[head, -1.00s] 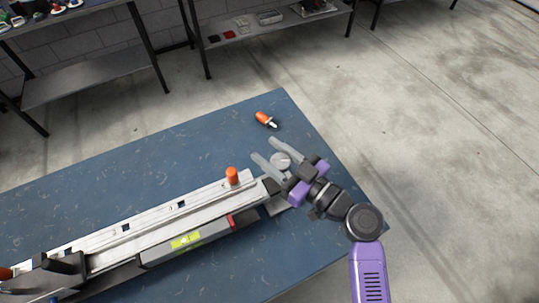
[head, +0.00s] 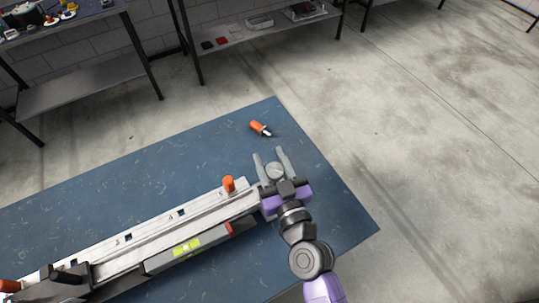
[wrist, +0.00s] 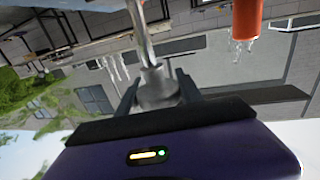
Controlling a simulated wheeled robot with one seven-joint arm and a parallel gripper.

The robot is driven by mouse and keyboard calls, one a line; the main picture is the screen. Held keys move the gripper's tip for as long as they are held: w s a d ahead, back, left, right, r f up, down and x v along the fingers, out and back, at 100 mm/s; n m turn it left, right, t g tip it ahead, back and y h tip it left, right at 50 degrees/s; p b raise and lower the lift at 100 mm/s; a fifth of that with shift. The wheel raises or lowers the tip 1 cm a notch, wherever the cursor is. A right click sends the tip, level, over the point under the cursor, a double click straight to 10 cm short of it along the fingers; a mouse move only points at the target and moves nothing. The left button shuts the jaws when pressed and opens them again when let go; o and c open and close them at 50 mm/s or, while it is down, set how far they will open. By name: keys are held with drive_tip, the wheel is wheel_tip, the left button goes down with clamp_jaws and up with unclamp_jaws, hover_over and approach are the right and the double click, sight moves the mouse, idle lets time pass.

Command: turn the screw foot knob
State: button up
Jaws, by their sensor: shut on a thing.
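The screw foot knob (head: 275,172) is a small grey round piece at the far right end of the long metal rail assembly (head: 150,240). My gripper (head: 272,156) has one finger on either side of it, with the fingertips reaching past it. In the wrist view the grey knob (wrist: 157,88) sits between the two dark fingers (wrist: 158,84), with a shiny metal rod (wrist: 140,30) running up from it. My gripper is shut on the knob. The knob's underside and the foot are hidden by my gripper in the head view.
An orange upright peg (head: 228,184) stands on the rail close to my gripper. An orange-handled tool (head: 260,128) lies near the table's back corner. Shelves (head: 90,80) stand farther back.

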sight(278, 178)
idle(0.4)
drive_tip(key=o, duration=1.4)
drive_tip(key=b+v, duration=0.2)
drive_tip(key=v, duration=0.4)
drive_tip(key=shift+s+d+f+b, duration=0.1)
drive_tip(key=shift+s+f+b, duration=0.05)
drive_tip(key=shift+s+b, duration=0.25)
drive_tip(key=shift+s+d, duration=0.25)
drive_tip(key=shift+s, duration=0.25)
